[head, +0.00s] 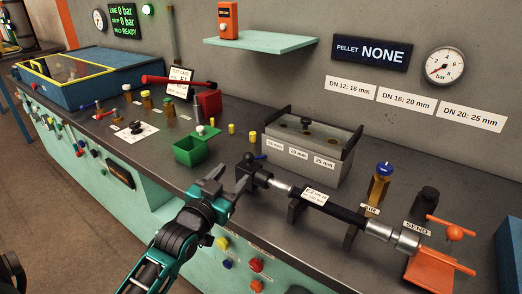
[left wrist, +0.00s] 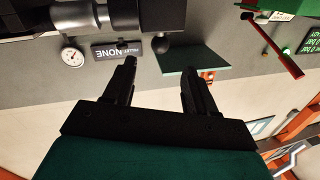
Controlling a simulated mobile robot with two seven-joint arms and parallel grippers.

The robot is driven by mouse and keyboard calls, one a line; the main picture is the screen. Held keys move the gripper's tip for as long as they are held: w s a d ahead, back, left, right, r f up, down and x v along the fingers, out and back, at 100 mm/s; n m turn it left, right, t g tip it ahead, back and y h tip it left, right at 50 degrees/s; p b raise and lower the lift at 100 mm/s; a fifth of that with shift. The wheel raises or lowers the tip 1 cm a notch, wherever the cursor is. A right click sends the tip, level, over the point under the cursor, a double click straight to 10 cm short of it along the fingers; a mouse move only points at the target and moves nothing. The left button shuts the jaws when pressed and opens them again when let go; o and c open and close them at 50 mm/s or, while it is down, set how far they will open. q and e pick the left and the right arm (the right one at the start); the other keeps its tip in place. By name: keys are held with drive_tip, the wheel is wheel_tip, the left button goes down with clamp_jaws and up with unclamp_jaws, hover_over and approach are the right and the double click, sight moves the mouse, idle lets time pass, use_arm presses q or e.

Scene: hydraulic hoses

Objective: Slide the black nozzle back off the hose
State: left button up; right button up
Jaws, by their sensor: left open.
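The black hose (head: 345,214) lies across stands on the bench, with a white label and silver fittings at both ends. A black block-like piece (head: 256,172) with a small blue lever sits at its left end; I cannot tell whether this is the nozzle. A black upright piece (head: 426,200) stands behind the SEND label. My left gripper (head: 227,178) is open and empty, just left of the black block and apart from it. In the left wrist view, its two fingers (left wrist: 160,85) are spread with nothing between them. My right gripper is not in view.
A grey box (head: 309,150) with labelled compartments stands behind the hose. A green bin (head: 190,150) is to the left. An orange lever fixture (head: 430,262) is at the right end. A brass post (head: 379,184) with a blue cap stands behind the hose. The wall sign (head: 371,53) reads PELLET NONE.

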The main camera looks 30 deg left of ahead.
sight(254, 171)
use_arm(q)
drive_tip(key=w, duration=0.3)
drive_tip(key=w+a, duration=0.1)
drive_tip(key=w, duration=0.7)
drive_tip(key=shift+w+a, duration=0.15)
drive_tip(key=shift+w, duration=0.1)
clamp_jaws()
drive_tip(key=shift+a, duration=0.1)
